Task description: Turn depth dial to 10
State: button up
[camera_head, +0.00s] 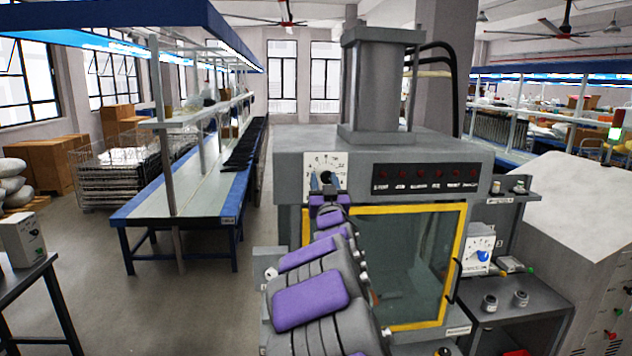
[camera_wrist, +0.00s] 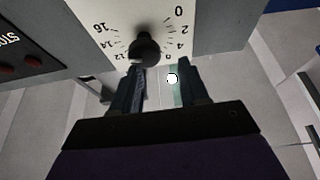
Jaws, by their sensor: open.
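A white dial plate (camera_head: 311,160) with black numbers is on the upper left front of the grey machine. In the wrist view, the black knob (camera_wrist: 145,48) stands at the plate's centre, with numbers from 0 to 16 around it. The knob's pointer is too dark to read. My gripper (camera_wrist: 160,66) is open and empty, its fingertips just below the knob in the picture. The knob lies nearer the left finger's tip and is not clearly between the fingers. In the head view, my gripper (camera_head: 322,187) is in front of the plate and partly hides it.
A row of red buttons (camera_head: 416,174) is right of the dial. Below is a yellow-framed clear door (camera_head: 415,262). A second dial with a blue knob (camera_head: 483,256) is further right. A long workbench (camera_head: 180,205) stands left, with open floor between.

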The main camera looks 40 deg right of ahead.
jog(key=shift+d+r, duration=0.25)
